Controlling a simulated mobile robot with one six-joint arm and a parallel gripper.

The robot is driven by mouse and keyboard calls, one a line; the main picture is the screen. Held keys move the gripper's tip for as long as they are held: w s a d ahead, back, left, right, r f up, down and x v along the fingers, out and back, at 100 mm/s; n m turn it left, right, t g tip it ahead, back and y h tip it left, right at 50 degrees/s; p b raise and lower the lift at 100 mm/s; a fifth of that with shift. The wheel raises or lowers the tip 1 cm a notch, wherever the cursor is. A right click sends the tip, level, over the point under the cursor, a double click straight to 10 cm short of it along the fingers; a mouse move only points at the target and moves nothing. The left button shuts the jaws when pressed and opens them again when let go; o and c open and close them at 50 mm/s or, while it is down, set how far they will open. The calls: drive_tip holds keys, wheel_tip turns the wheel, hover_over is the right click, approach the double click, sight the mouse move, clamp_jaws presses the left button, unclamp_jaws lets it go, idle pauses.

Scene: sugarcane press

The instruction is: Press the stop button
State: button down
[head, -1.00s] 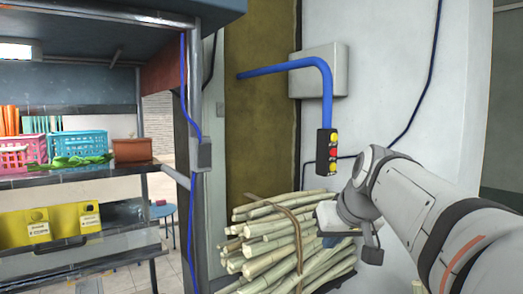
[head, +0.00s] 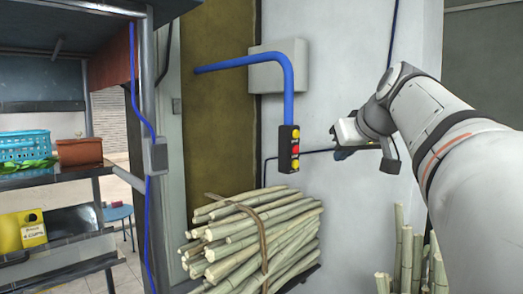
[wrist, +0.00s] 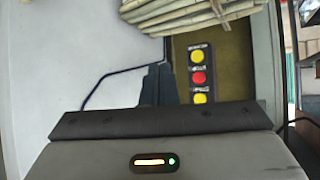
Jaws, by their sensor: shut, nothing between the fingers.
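A black control box (head: 288,160) hangs from a blue pipe, with a red button (head: 295,149) between two yellow ones. Small labels beside the buttons are too small to read in the head view. The box (wrist: 211,86) also shows in the wrist view, upside down, with its red button (wrist: 198,77) to the right of my fingertips. My gripper (wrist: 158,84) is shut and empty, its dark fingers together. In the head view my gripper (head: 341,154) is to the right of the box, at about the red button's height, with a visible gap.
A grey wall box (head: 277,66) is behind the blue pipe (head: 289,90). A stall shelf with a blue basket (head: 24,147) is at the left.

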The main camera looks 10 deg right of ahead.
drive_tip(key=w+a+p, duration=0.3)
drive_tip(key=w+a, duration=0.1)
drive_tip(key=w, duration=0.3)
drive_tip(key=shift+w+a, duration=0.15)
drive_tip(key=shift+a, duration=0.25)
idle(1.8)
drive_tip(key=shift+w+a, duration=0.2)
drive_tip(key=shift+w, duration=0.15)
drive_tip(key=shift+w+a+p, duration=0.25)
drive_tip(key=shift+w+p, duration=0.05)
drive_tip(key=shift+w, duration=0.05)
idle(1.0)
drive_tip(key=shift+s, duration=0.1)
drive_tip(key=shift+s+d+b, duration=0.4)
drive_tip(key=shift+s, duration=0.2)
drive_tip(key=s+d, duration=0.1)
drive_tip(key=s+d+b, duration=0.1)
drive_tip(key=s, duration=0.1)
drive_tip(key=s+b, duration=0.1)
drive_tip(key=shift+s+d, duration=0.15)
drive_tip(key=shift+d, duration=0.25)
